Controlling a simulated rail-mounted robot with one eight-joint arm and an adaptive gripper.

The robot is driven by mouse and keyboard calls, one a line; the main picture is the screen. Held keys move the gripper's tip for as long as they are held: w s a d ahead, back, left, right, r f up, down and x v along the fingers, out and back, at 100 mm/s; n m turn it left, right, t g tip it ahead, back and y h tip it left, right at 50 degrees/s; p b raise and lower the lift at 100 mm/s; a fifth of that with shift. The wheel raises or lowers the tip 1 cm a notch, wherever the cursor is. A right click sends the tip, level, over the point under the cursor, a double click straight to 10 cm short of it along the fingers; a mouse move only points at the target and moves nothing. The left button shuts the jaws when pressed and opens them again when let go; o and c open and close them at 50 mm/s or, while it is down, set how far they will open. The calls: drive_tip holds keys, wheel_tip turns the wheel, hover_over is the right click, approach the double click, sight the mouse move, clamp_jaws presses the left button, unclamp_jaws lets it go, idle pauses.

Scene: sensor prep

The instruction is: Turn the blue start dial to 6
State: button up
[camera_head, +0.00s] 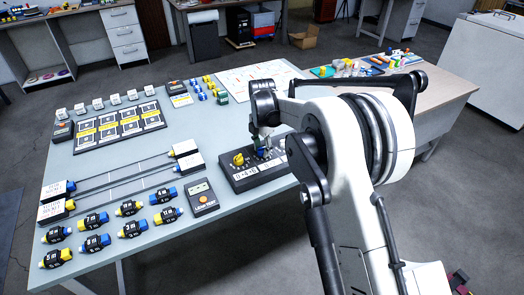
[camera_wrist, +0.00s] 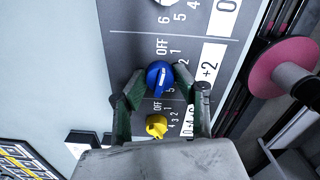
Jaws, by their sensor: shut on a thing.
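The blue start dial (camera_wrist: 158,74) sits on a dark control panel (camera_wrist: 128,48), between the fingers of my gripper (camera_wrist: 160,82) in the wrist view. The fingers are shut on its two sides. A pale mark shows on its top; I cannot tell which number it points to. OFF and 1 are printed beside it, and other numbers are partly hidden by the fingers. In the head view my gripper (camera_head: 264,143) reaches down to the panel (camera_head: 236,184), and the blue dial (camera_head: 262,153) is partly hidden.
A yellow dial (camera_wrist: 156,126) is close beside the blue one, nearer my wrist; it also shows in the head view (camera_head: 238,160). Several blue and yellow connectors (camera_head: 128,208) lie at the table's front left.

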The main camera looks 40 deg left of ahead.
drive_tip(key=m+b, duration=0.2)
drive_tip(key=m, duration=0.1)
drive_tip(key=shift+f+m, duration=0.1)
drive_tip(key=shift+m, duration=0.2)
drive_tip(key=m+b, duration=0.2)
drive_tip(key=m, duration=0.2)
drive_tip(key=shift+m, duration=0.3)
drive_tip(key=m+b, duration=0.1)
drive_tip(key=m, duration=0.3)
drive_tip(key=shift+b, duration=0.4)
drive_tip(key=m+b, duration=0.1)
drive_tip(key=m, duration=0.7)
drive_tip(key=shift+m+b, duration=0.3)
drive_tip(key=shift+b, duration=0.05)
drive_tip(key=m, duration=0.4)
drive_tip(key=shift+m, duration=0.3)
drive_tip(key=m+b, duration=0.1)
drive_tip(key=m, duration=0.3)
drive_tip(key=shift+m, duration=2.3)
